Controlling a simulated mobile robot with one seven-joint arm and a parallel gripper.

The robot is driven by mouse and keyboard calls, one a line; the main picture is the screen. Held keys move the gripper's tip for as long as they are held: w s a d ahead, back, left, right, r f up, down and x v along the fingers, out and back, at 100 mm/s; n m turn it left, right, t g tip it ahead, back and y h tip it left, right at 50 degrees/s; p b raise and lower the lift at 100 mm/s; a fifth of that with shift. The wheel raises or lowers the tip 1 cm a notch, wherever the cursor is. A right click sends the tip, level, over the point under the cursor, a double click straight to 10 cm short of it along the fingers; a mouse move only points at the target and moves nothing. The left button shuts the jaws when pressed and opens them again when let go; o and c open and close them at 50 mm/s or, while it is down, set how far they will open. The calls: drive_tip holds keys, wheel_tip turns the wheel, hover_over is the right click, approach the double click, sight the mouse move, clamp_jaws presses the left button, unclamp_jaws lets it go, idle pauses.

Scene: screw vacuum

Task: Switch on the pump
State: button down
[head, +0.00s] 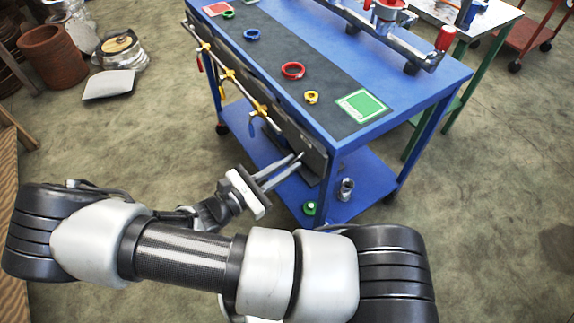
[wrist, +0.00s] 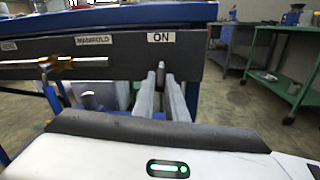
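A blue workbench (head: 456,74) has a dark panel on its front side, with a white ON label (wrist: 161,37) at its end. Below that label, a small dark upright switch (wrist: 161,68) shows in the wrist view. My gripper (head: 297,160) reaches toward the panel's near end in the head view. In the wrist view its two fingers (wrist: 161,84) are apart, with the switch seen between their tips. I cannot tell whether they touch it. The switch cannot be made out in the head view.
A MANIFOLD label (wrist: 93,40) and a rod with a yellow fitting (wrist: 60,66) are left of the switch. Coloured rings, including a red ring (head: 292,71), lie on the bench top. A metal part (head: 345,189) stands on the lower shelf.

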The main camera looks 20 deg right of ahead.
sight(297, 156)
drive_tip(key=shift+r, duration=0.15)
wheel_tip(297, 156, up, 2)
drive_tip(key=g+y+p, duration=0.1)
drive_tip(key=y+p, duration=0.1)
drive_tip(key=p, duration=0.4)
drive_tip(key=shift+a+r, duration=0.1)
drive_tip(key=shift+a, duration=0.05)
drive_tip(key=y+p, duration=0.2)
drive_tip(key=r+g+y+p, duration=0.1)
drive_tip(key=p, duration=0.2)
drive_tip(key=shift+r+y+p, duration=0.2)
drive_tip(key=shift+y+p, duration=0.15)
drive_tip(key=shift+y, duration=0.05)
drive_tip(key=shift+d+r+m+g+y+p, duration=0.15)
drive_tip(key=shift+g+y, duration=0.1)
drive_tip(key=shift+y, duration=0.3)
drive_tip(key=shift+d+r+m+g+y+p, duration=0.15)
drive_tip(key=shift+g+y, duration=0.1)
drive_tip(key=shift+y, duration=0.3)
drive_tip(key=shift+w+d+r+g+y+b, duration=0.1)
drive_tip(key=shift+r+g+y+b, duration=0.15)
drive_tip(key=shift+y, duration=0.4)
drive_tip(key=shift+d+r+g+y+b, duration=0.1)
drive_tip(key=shift+r+g+y+b, duration=0.1)
drive_tip(key=shift+y, duration=0.45)
drive_tip(key=c, duration=1.8)
unclamp_jaws()
drive_tip(key=shift+o, duration=0.2)
